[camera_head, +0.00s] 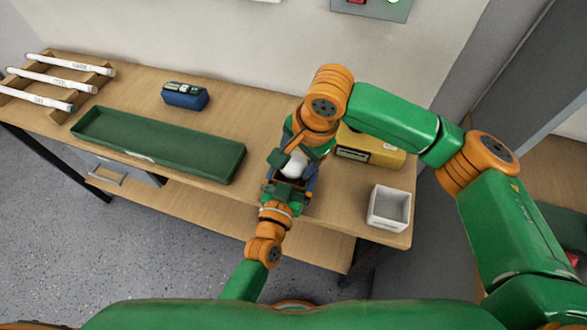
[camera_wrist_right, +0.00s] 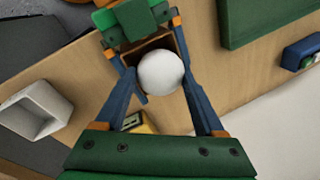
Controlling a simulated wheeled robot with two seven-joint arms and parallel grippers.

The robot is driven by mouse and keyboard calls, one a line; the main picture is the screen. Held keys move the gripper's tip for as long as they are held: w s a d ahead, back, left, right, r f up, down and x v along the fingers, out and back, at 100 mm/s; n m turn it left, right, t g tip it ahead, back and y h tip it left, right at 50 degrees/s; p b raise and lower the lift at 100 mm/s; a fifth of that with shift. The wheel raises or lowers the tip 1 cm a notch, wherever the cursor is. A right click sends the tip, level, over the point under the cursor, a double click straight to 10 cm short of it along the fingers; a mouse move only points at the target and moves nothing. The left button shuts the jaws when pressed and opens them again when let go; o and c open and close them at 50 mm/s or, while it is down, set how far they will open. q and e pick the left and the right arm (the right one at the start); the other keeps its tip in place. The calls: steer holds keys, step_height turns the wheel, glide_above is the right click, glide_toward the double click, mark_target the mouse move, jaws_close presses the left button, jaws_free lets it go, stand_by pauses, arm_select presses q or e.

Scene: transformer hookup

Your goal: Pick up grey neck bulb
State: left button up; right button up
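A round white bulb (camera_head: 293,165) shows between my two grippers near the front of the table. In the right wrist view the bulb (camera_wrist_right: 160,72) shows only its white globe; its neck is hidden, so I cannot tell its colour. My right gripper (camera_wrist_right: 162,80) has its blue fingers on both sides of the globe, apart from each other. I cannot tell whether they press on it. My left gripper (camera_head: 283,190) faces it from the front, and its fingers (camera_wrist_right: 162,62) also lie around the bulb. Its grip on the bulb is unclear.
A long green tray (camera_head: 160,146) lies left on the wooden table. A white open box (camera_head: 389,208) stands at the right end, a yellow box (camera_head: 369,149) behind it. A blue device (camera_head: 185,96) and a rack with white tubes (camera_head: 48,80) are farther left.

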jaws_close()
step_height(320, 180, up, 10)
steer(key=shift+r, duration=0.1)
arm_select(q)
steer(key=o, duration=1)
steer(key=v, duration=1.2)
